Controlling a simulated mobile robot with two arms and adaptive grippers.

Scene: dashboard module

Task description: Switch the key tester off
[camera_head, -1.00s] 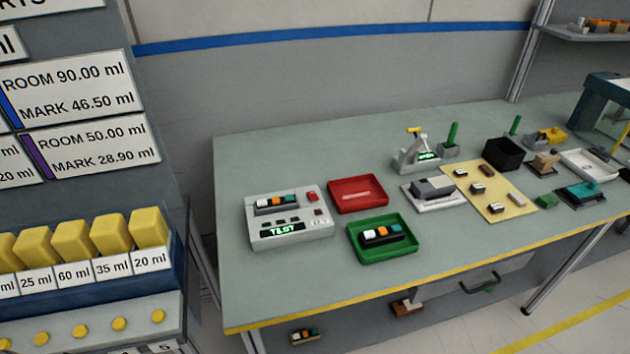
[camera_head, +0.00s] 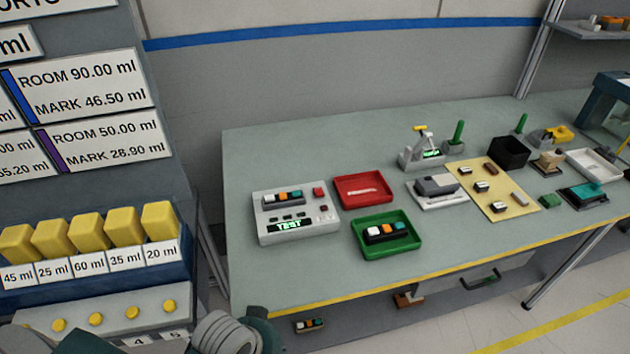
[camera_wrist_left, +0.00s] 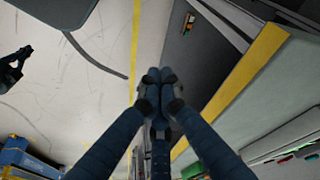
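The key tester (camera_head: 262,226) is a light grey box at the left of the bench. Its display (camera_head: 289,225) is lit green and reads TEST. My left arm shows at the bottom edge of the head view, in front of the bench. My left gripper (camera_wrist_left: 160,74) is shut and empty in the left wrist view, above the floor near the bench edge.
A red tray (camera_head: 362,203) and a green tray (camera_head: 413,245) with a keyed module stand right of the tester. The bench (camera_head: 300,283) has a yellow front edge. A dispenser with yellow blocks (camera_head: 120,225) stands at the left. Bench space in front of the tester is clear.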

